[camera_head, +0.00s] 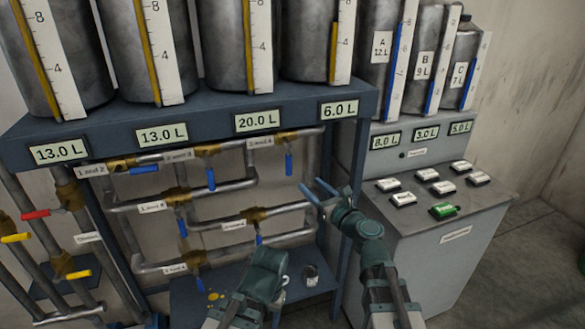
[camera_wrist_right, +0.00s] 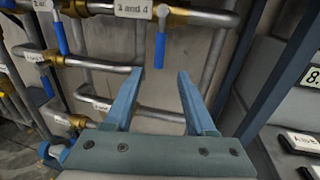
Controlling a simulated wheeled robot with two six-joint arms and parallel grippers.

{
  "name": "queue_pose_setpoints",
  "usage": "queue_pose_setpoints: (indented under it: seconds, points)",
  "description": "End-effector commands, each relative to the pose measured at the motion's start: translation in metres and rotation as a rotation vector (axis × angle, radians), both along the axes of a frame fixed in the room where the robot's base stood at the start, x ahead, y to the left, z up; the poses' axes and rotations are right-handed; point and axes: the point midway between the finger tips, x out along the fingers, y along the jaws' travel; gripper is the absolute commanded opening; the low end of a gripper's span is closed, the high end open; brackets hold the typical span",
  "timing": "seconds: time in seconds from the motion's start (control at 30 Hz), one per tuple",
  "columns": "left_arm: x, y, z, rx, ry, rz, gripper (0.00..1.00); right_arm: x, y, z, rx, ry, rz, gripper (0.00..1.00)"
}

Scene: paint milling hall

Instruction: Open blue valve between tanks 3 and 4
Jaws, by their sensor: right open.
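The blue valve handle of the valve labelled "3 and 4" (camera_head: 288,165) hangs straight down from a brass fitting on the upper horizontal pipe, across the pipe's line. In the right wrist view the blue handle (camera_wrist_right: 160,48) hangs beside its label, ahead of the gap between my fingertips. My right gripper (camera_head: 313,187) is open and empty, just below and right of the handle in the head view. Its two blue fingers also show in the wrist view (camera_wrist_right: 162,72), apart from the handle. My left gripper (camera_head: 266,268) is low at the centre, its fingers not clearly visible.
Several other blue-handled valves, such as "2 and 3" (camera_head: 210,178), sit on nearby pipes. A dark blue rack post (camera_head: 352,150) stands right of my right gripper. A grey button console (camera_head: 440,225) is further right. A small metal can (camera_head: 311,275) stands on the low shelf.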

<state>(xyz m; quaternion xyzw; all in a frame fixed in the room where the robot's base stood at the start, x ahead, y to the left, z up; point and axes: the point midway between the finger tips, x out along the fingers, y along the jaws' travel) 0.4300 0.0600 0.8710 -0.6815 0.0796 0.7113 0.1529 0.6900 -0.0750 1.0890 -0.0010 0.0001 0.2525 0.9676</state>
Motion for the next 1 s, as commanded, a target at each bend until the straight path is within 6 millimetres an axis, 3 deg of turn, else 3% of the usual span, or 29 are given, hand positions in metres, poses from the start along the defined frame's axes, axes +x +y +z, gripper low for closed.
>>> queue_pose_setpoints:
  seconds: [0.23, 0.7, 1.0]
  points:
    - [0.0, 0.0, 0.0, 0.0, 0.0, 0.0, 0.56, 0.011, 0.005, 0.001, 0.006, 0.001, -0.001, 0.56]
    - [0.0, 0.0, 0.0, 0.0, 0.0, 0.0, 0.56, 0.091, 0.049, 0.0, 0.002, 0.0, 0.001, 0.56]
    - [0.0, 0.0, 0.0, 0.0, 0.0, 0.0, 0.56, 0.118, 0.065, 0.0, 0.002, 0.0, 0.0, 0.56]
